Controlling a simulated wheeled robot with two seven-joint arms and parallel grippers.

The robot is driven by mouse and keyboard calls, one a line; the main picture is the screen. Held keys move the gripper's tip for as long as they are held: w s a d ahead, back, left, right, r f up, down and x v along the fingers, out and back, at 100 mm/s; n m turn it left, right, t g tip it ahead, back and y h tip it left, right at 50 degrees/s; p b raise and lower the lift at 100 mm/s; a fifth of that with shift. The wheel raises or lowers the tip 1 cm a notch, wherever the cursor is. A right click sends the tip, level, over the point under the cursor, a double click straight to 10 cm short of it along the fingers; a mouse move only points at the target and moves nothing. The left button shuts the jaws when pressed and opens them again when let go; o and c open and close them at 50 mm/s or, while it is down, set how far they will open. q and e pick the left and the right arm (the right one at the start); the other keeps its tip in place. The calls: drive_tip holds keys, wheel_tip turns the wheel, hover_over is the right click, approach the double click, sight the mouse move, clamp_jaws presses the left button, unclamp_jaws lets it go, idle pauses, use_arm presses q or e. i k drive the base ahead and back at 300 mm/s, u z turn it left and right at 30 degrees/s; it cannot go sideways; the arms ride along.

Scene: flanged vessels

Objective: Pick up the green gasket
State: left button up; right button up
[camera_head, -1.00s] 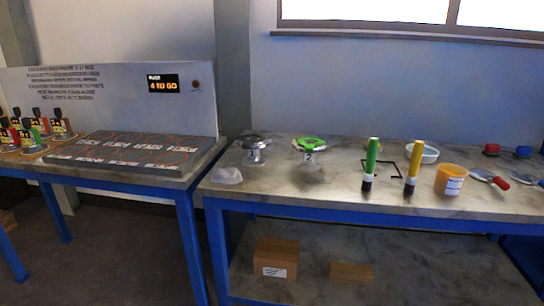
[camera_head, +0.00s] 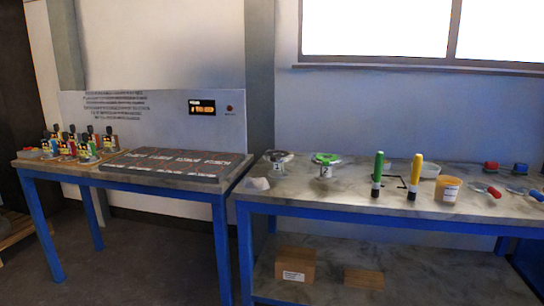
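A green ring, which looks like the green gasket (camera_head: 327,157), lies on top of a small flanged vessel (camera_head: 326,171) with a number label. The vessel stands on the right-hand workbench (camera_head: 346,198), near its left part. A second flanged vessel (camera_head: 279,169) with a grey top stands just left of it. Neither of my grippers shows in the head view.
A left table holds a dark slotted board (camera_head: 180,162). Boxes (camera_head: 296,264) sit on the lower shelf.

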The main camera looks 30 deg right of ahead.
sight(325, 162)
drive_tip(key=u, duration=0.4)
drive_tip(key=i, duration=1.5)
drive_tip(key=z, duration=1.05)
drive_tip(key=i, duration=0.85)
drive_tip(key=z, duration=0.95)
